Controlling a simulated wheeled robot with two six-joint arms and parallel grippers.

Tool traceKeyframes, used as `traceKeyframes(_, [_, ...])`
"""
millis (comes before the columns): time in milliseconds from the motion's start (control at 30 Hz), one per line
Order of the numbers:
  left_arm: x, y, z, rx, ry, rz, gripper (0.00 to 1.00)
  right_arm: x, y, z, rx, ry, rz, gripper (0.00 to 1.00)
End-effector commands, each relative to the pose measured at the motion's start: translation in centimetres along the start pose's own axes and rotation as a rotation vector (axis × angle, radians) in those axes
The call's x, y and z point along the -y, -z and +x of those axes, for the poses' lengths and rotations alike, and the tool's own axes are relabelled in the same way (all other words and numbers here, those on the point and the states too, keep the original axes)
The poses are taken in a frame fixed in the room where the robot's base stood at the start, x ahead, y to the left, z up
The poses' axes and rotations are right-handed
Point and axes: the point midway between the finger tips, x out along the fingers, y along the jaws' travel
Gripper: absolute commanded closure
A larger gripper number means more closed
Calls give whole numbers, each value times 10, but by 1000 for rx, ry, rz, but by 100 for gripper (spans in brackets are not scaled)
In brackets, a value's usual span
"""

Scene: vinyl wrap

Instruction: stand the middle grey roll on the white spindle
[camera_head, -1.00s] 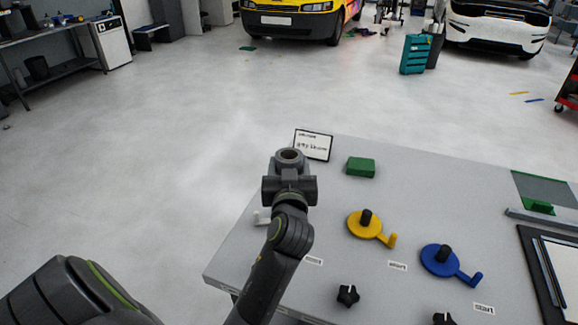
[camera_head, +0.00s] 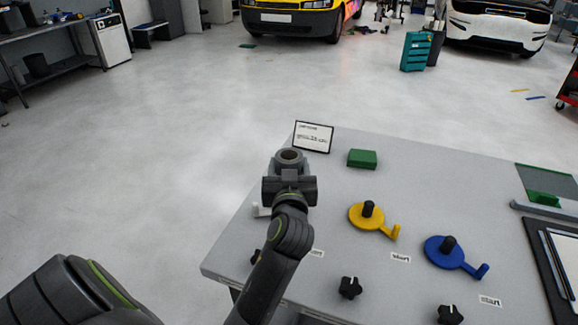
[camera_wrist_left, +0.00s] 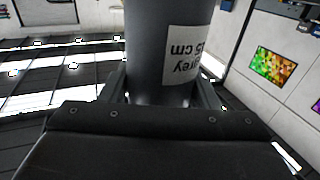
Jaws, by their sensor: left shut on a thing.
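My left gripper (camera_head: 289,188) is shut on a grey roll (camera_head: 289,157). The roll stands upright in the jaws, its open round top facing the head camera. In the left wrist view the roll (camera_wrist_left: 155,45) rises between the fingers, with a white label reading "grey" and a partly hidden size ending in "5 cm". A small white part (camera_head: 261,211), perhaps the white spindle's base, shows at the left of my arm. My arm and gripper hide the rest of it. My right gripper is not in view.
On the grey table (camera_head: 330,232) are a yellow holder (camera_head: 363,220) and a blue holder (camera_head: 440,254) with black posts, black knobs (camera_head: 350,287), a green block (camera_head: 362,159) and a framed sign (camera_head: 314,137). A dark tray lies at the right. Open floor lies left.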

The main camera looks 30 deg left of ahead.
Motion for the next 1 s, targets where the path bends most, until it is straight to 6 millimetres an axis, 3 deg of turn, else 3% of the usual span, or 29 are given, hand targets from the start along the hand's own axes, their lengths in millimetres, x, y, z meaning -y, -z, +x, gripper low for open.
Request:
traceKeyframes(367, [0,-16,0,-2,0,0,75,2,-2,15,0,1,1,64])
traceKeyframes(867, [0,-15,0,-2,0,0,75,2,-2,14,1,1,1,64])
traceKeyframes(900, [0,-15,0,-2,0,0,39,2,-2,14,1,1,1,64])
traceKeyframes(1000, [0,-16,0,-2,0,0,26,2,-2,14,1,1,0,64])
